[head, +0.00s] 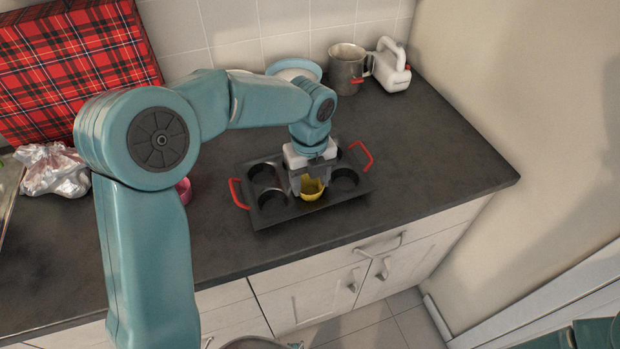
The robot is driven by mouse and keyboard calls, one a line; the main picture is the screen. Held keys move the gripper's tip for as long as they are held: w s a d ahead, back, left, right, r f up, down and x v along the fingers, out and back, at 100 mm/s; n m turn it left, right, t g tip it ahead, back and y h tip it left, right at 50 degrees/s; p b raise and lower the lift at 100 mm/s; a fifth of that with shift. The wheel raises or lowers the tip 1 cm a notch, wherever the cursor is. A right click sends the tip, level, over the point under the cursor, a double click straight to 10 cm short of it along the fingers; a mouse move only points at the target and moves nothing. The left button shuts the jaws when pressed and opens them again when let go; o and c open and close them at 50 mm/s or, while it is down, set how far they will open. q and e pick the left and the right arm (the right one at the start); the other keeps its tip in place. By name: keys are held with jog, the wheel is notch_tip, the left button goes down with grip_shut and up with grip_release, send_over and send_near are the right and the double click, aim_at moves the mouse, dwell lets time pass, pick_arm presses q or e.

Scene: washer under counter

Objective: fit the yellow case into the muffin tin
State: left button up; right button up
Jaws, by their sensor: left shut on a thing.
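The yellow case (312,190) is a small fluted cup at the front middle of the muffin tin. The muffin tin (268,214) is dark, with red handles at its left and right ends, and lies on the counter. My left gripper (310,181) points down over the tin and is shut on the yellow case. The case is at a front cup of the tin; I cannot tell whether it touches the bottom. The gripper hides part of the case and some back cups. My right gripper is not in view.
A metal mug (346,70) and a white hand mixer (390,68) stand at the back by the wall. A pink cup (184,190) and a crumpled clear bag (54,170) are at left. The counter (445,160) right of the tin is clear.

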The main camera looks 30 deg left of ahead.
pick_arm(q)
jog(key=shift+s, duration=0.1)
jog(key=o, duration=0.6)
jog(key=shift+f, duration=0.15)
jog(key=o, duration=0.4)
jog(key=shift+r, duration=0.3)
notch_tip(320, 180, up, 12)
jog(key=shift+f+p, duration=0.1)
jog(key=shift+p, duration=0.25)
